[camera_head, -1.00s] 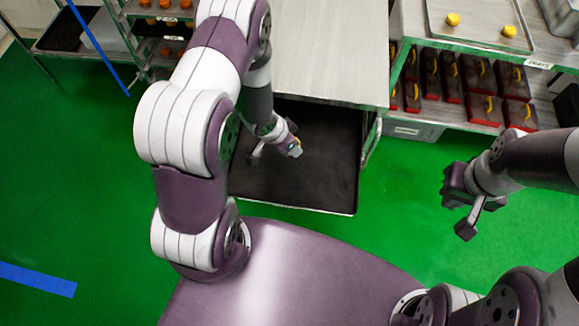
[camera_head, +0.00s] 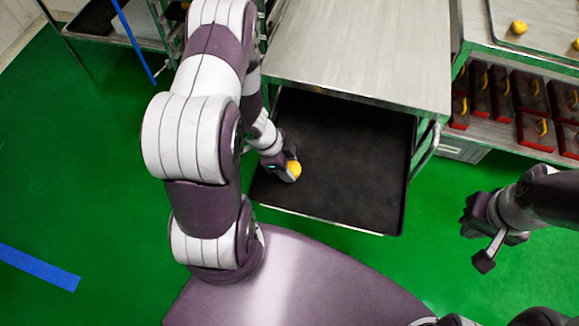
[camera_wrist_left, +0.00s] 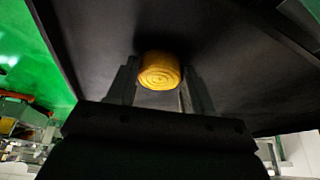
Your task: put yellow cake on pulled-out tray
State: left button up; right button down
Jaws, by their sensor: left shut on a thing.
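A yellow cake (camera_head: 294,169) is held in my left gripper (camera_head: 289,171), over the left part of the pulled-out black tray (camera_head: 345,160). In the left wrist view the round cake (camera_wrist_left: 159,71) sits between the two fingers of the gripper (camera_wrist_left: 158,85), with the dark tray surface (camera_wrist_left: 95,30) behind it. Whether the cake touches the tray cannot be told. My right gripper (camera_head: 480,240) hangs over the green floor at the right, apart from the tray; its fingers look spread and nothing shows between them.
The tray sticks out from under a steel table (camera_head: 360,50). A metal tray with yellow cakes (camera_head: 519,27) is on the right bench, above a shelf of red and black boxes (camera_head: 535,100). A rack stands at the back left. Most of the black tray is bare.

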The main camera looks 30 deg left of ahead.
pick_arm(q)
jog(key=shift+f, duration=0.1)
jog(key=o, duration=1)
jog(key=shift+o, duration=0.2)
jog(key=w+a+r+n+t+y+p, duration=0.1)
jog(key=w+a+r+n+y+p, duration=0.15)
jog(key=r, duration=0.65)
jog(key=w+a+r+n+t+y+p, duration=0.1)
jog(key=a+r+n+p, duration=0.15)
jog(key=r, duration=0.65)
jog(key=s+d+r+n+g, duration=0.2)
jog(key=s+d+r+n, duration=0.5)
jog(key=d+r, duration=0.1)
jog(key=shift+s+d+n+p, duration=0.4)
jog(key=shift+d+p, duration=0.05)
jog(key=shift+d, duration=0.15)
